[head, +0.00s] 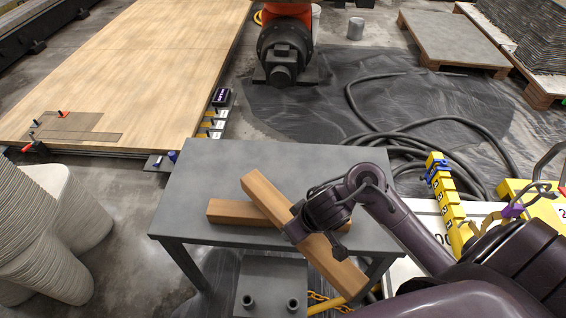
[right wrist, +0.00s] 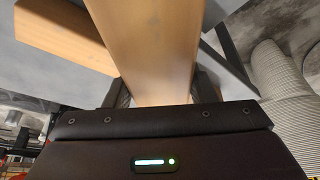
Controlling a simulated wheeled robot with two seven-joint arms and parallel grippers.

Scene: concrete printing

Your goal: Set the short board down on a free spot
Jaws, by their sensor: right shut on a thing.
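The short board (head: 265,196), a light-brown wooden beam, runs diagonally over the right part of the grey table (head: 220,166). Its near end reaches past the table's front edge. My right gripper (head: 301,224) is shut on it around mid-length; in the right wrist view the board (right wrist: 150,40) passes between both fingers (right wrist: 160,88). A second wooden board (head: 232,211) lies crosswise on the table, partly hidden beneath the held one; it also shows in the right wrist view (right wrist: 62,36). I cannot tell whether the two boards touch. My left gripper is not in view.
The table's left and back parts are bare. A yellow block-like rack (head: 446,200) and black hoses (head: 440,122) lie right of the table. A large wooden panel (head: 135,60) lies behind.

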